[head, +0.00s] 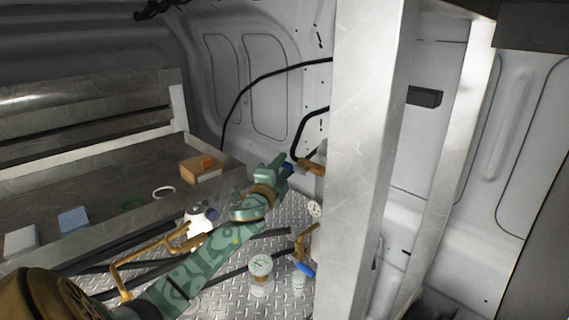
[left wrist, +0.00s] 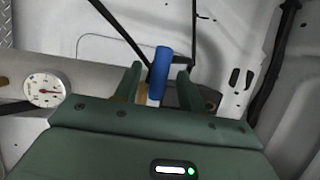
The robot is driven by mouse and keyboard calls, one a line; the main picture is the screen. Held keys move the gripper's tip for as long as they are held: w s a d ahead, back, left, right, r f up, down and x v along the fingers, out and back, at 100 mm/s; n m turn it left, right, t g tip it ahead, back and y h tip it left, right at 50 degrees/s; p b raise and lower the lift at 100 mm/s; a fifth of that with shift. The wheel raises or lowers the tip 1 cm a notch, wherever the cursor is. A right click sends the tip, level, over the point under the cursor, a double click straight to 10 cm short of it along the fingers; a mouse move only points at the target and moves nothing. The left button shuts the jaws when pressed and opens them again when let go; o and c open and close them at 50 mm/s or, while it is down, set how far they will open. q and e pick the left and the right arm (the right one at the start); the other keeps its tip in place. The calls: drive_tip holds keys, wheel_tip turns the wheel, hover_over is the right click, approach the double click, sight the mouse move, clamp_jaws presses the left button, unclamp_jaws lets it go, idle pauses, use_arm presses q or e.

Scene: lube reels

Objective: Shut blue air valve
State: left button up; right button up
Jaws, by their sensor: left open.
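A blue valve handle (head: 288,168) sits on a brass fitting (head: 311,167) beside the metal post. In the left wrist view the blue handle (left wrist: 161,72) stands upright, slightly tilted, between the two fingers. My left gripper (head: 279,167) is open, with its fingers on either side of this handle. I cannot tell whether a finger touches it. My right gripper is not in view.
A tall metal post (head: 365,160) stands right of the gripper. A metal shelf tray (head: 100,175) at left holds a cardboard box (head: 201,168) and small items. Black hoses (head: 238,95) run along the white wall.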

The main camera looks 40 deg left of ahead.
use_arm(q)
drive_tip(key=shift+x, duration=1.05)
clamp_jaws()
